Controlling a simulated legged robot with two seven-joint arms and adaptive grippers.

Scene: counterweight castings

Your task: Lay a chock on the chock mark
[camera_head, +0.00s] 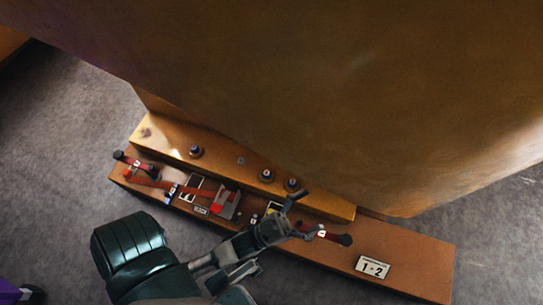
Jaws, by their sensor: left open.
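My left gripper (298,214) is open over the front ledge, its arm coming in from the lower left. One finger points up and right towards the upper step; the other is close to a red-and-black handle (335,237). I cannot tell whether they touch. A small yellow piece (273,208) shows partly behind the gripper. A red block on a grey plate (228,204) sits on the ledge left of the gripper. A white-outlined mark (191,187) lies further left. I cannot tell for certain which piece is the chock or which mark is the chock mark. My right gripper is not in view.
A large brown casting (330,90) overhangs the ledge (415,262). Several dark round knobs (267,176) stand on the upper step. Another red-and-black handle (134,165) is at the left end. A "1-2" plate (373,267) lies at right. Grey floor (60,130) is clear at left.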

